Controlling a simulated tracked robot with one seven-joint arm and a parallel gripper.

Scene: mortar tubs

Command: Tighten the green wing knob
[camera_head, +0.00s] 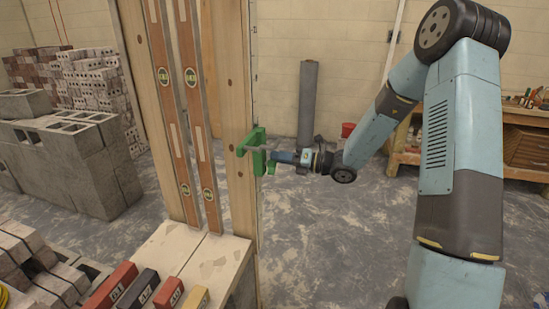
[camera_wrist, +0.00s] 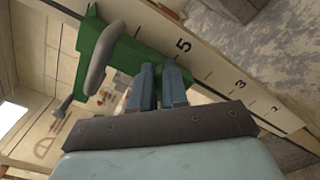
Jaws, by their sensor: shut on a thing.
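A green clamp (camera_head: 252,142) sits on the edge of the upright wooden post (camera_head: 232,110) in the head view. It also fills the upper left of the wrist view (camera_wrist: 122,52), with a rounded grey bar (camera_wrist: 104,62) in front of it. My gripper (camera_head: 274,156) reaches the clamp from the right, level with it. In the wrist view its two blue fingers (camera_wrist: 160,72) are close together at the clamp's near side. They are shut on the green wing knob (camera_head: 271,168), which is mostly hidden by the fingers.
A marked scale (camera_wrist: 215,65) runs along the post beside the fingers. Two spirit levels (camera_head: 187,120) lean on the boards at left. Coloured blocks (camera_head: 141,289) lie at the front, grey blocks (camera_head: 72,150) stand behind.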

